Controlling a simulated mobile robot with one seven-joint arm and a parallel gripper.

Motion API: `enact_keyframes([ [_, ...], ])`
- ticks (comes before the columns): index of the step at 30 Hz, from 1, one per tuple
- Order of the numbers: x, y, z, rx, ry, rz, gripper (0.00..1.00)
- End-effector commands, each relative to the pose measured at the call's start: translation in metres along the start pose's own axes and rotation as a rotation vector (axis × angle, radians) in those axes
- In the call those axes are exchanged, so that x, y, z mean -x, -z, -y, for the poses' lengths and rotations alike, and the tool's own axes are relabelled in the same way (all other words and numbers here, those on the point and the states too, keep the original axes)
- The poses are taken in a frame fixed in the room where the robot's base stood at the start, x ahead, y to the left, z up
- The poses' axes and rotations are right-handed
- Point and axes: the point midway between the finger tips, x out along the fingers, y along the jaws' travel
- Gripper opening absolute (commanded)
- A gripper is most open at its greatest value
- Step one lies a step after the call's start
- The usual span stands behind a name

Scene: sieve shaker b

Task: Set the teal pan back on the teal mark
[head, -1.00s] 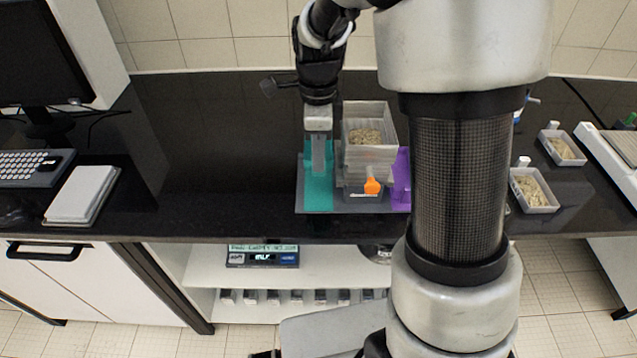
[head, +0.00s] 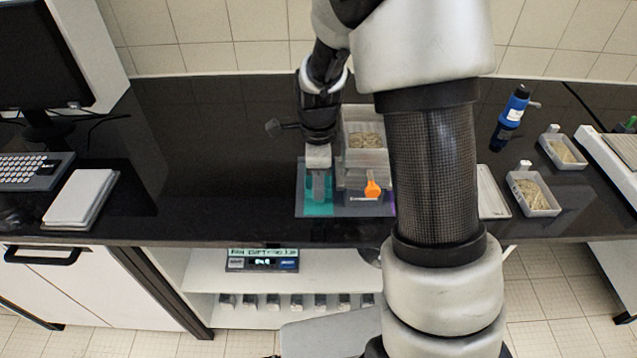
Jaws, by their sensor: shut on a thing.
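My gripper (head: 318,192) points down just left of a stack of clear, grey-edged pans (head: 367,150) with tan grain in the top one. It is shut on what I take to be the teal pan, whose shape is mostly hidden by the fingers. Teal (head: 318,209) shows around and below the fingertips, on the left part of a grey base plate (head: 300,213). I cannot separate the pan from the teal mark there, nor tell whether they touch.
My arm covers the stack's right side and most of a purple piece. Right of it are a pale tray (head: 492,192), two grain pans (head: 534,193) (head: 563,151) and a blue bottle (head: 511,118). The dark counter (head: 220,170) left of the plate is clear up to a white pad (head: 80,196).

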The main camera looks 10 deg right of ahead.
Motion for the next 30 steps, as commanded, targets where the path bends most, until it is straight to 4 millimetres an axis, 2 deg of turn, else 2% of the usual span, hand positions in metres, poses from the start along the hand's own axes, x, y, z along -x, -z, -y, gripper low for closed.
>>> enact_keyframes([
  [9, -0.009, 0.000, 0.000, 0.001, 0.000, 0.000, 0.00],
  [10, -0.008, 0.000, 0.000, 0.001, 0.000, 0.000, 0.16],
  [13, -0.008, 0.000, 0.000, 0.001, 0.000, 0.000, 0.33],
  [23, -0.005, 0.000, 0.000, 0.000, 0.000, 0.000, 0.33],
  [28, 0.014, 0.000, 0.001, 0.000, 0.003, 0.001, 0.33],
  [30, 0.029, -0.001, 0.001, 0.000, 0.005, 0.001, 0.33],
])
